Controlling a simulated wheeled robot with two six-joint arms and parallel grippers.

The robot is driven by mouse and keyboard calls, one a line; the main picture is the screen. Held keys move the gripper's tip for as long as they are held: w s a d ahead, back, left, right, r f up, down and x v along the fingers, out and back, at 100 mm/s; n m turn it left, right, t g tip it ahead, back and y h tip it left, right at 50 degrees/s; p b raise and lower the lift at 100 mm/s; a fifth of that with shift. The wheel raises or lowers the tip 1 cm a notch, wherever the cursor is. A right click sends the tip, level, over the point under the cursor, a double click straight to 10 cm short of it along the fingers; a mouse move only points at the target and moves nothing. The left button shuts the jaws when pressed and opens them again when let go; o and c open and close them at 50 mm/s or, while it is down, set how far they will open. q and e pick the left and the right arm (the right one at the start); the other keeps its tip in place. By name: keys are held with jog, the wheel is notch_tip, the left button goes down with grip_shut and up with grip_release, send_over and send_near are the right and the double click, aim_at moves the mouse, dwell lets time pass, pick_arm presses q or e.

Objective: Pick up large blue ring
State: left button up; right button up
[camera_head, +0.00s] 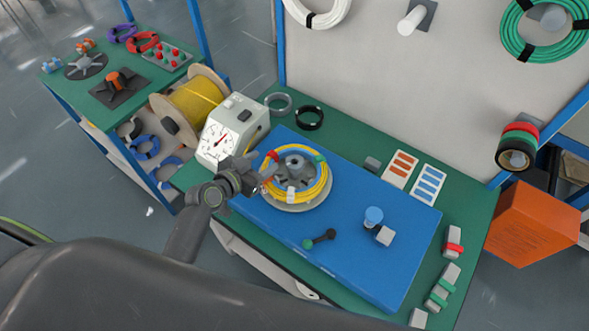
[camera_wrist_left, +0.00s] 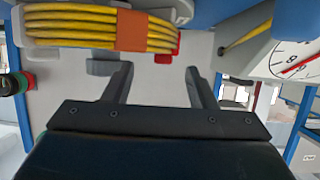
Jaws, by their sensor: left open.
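Two blue rings sit on the lower shelf of the left bench: one (camera_head: 146,147) and, just to its right, another (camera_head: 170,165), partly hidden. I cannot tell which is larger. My left gripper (camera_head: 264,175) is open and empty at the left edge of the yellow cable coil, well to the right of the blue rings. In the left wrist view its two fingers (camera_wrist_left: 160,85) stand apart with nothing between them. The yellow coil (camera_head: 318,188), with red and green bands, lies around a grey hub and also shows in the left wrist view (camera_wrist_left: 75,27). My right gripper is out of view.
A white gauge box (camera_head: 222,140) and a yellow cable spool (camera_head: 195,102) stand between my left gripper and the left bench. A blue board (camera_head: 345,235) covers much of the green table. A black ring (camera_head: 310,118) and a grey ring (camera_head: 278,103) lie behind the board.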

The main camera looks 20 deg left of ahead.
aim_at(270, 156)
pick_arm(q)
jog(key=shift+a+p+x, duration=0.15)
jog(key=shift+p+x, duration=0.1)
jog(key=shift+x, duration=0.9)
jog(key=shift+a+p+x, duration=0.15)
jog(key=shift+p+x, duration=0.1)
jog(key=shift+x, duration=0.95)
jog(key=shift+f, duration=0.1)
jog(key=shift+c, duration=0.3)
